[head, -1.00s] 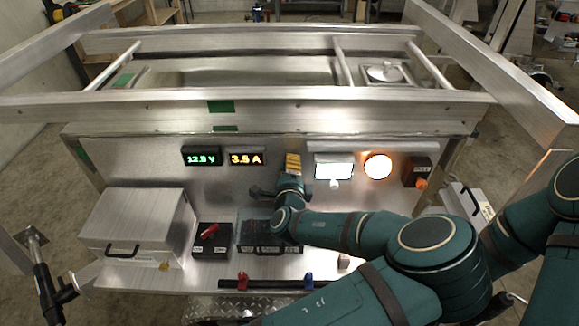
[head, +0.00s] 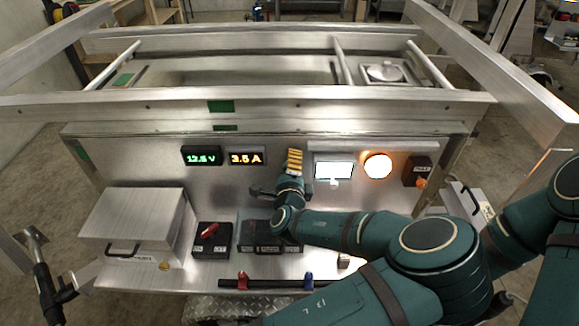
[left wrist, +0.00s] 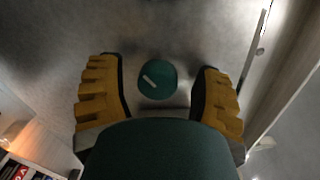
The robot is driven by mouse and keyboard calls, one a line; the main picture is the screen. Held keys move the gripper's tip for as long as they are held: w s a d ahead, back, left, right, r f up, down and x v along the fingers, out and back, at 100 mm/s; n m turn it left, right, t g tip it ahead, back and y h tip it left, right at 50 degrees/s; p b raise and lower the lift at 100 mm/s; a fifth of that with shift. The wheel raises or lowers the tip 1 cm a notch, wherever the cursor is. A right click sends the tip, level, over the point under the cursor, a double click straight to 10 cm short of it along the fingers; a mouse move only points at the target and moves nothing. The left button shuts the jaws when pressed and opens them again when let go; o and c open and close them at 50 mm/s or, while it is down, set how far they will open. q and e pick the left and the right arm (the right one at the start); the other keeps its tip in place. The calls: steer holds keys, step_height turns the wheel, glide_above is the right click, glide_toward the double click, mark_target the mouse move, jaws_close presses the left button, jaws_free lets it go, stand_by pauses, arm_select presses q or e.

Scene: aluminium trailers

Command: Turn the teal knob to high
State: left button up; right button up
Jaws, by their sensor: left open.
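The teal knob (left wrist: 157,80) is a round disc with a short white mark, set on a grey metal panel. It shows in the left wrist view between the two yellow fingers of my left gripper (left wrist: 158,95). The gripper is open, with a gap on both sides of the knob. In the head view my left gripper (head: 294,162) is in front of the upright panel (head: 215,178), left of the lit white screen. There the knob is hidden behind it. My right gripper is not in view.
The panel carries a green display (head: 201,155), an amber display (head: 246,157), a white screen (head: 333,170), a glowing round lamp (head: 378,166) and a dark switch box (head: 417,171). Black boxes (head: 213,240) and a metal case (head: 133,222) stand on the shelf below.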

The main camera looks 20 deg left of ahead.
mark_target(289, 138)
arm_select(q)
steer(key=shift+o, duration=0.3)
step_height(289, 138, up, 9)
steer(key=shift+d+f, duration=0.1)
steer(key=shift+r, duration=0.45)
steer(key=shift+c, duration=0.3)
steer(key=shift+r, duration=0.2)
steer(key=shift+f, duration=0.1)
